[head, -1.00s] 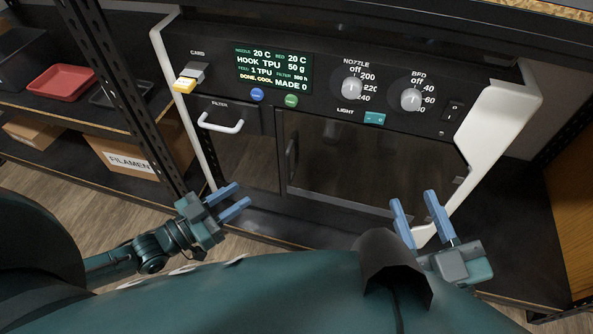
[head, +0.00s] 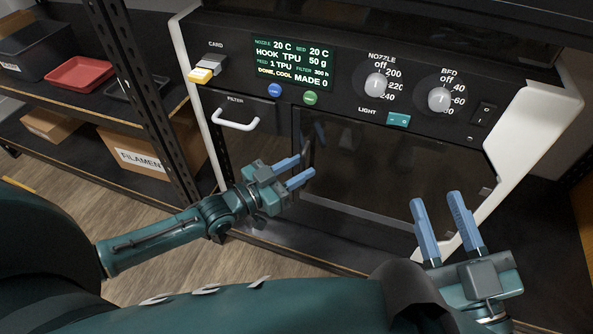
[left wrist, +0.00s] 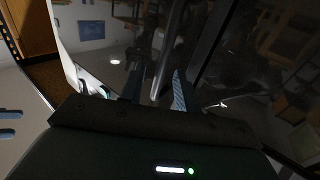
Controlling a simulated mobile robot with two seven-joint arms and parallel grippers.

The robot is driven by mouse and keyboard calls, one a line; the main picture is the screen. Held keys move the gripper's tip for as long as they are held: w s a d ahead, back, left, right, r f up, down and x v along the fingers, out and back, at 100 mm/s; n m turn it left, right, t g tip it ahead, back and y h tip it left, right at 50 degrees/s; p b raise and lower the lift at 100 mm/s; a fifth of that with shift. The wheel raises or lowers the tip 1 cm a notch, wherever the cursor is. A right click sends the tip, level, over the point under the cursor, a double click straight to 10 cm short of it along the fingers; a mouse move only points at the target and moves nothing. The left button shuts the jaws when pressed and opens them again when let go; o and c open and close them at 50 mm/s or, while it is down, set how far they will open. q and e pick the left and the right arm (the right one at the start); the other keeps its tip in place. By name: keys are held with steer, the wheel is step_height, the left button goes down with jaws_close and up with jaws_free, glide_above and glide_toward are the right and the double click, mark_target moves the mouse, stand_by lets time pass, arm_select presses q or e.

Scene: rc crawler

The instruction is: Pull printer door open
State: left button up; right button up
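The printer door (head: 395,165) is a dark, glossy panel in the printer's front and looks shut. Its dark upright handle (head: 306,148) is near the door's left edge. My left gripper (head: 306,166) is open, with its fingertips at the handle's lower part. In the left wrist view, the handle bar (left wrist: 168,50) runs down towards the gap between the open fingers (left wrist: 157,82). I cannot tell whether they touch it. My right gripper (head: 436,197) is open and empty in front of the door's lower right.
Above the door are a lit screen (head: 292,62), two knobs (head: 439,98) and a light switch (head: 398,120). A filter drawer with a white handle (head: 236,122) is to the left. A black rack post (head: 150,105) stands left of the printer.

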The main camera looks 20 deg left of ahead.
arm_select(q)
steer(key=shift+c, duration=0.2)
jaws_close()
stand_by(0.4)
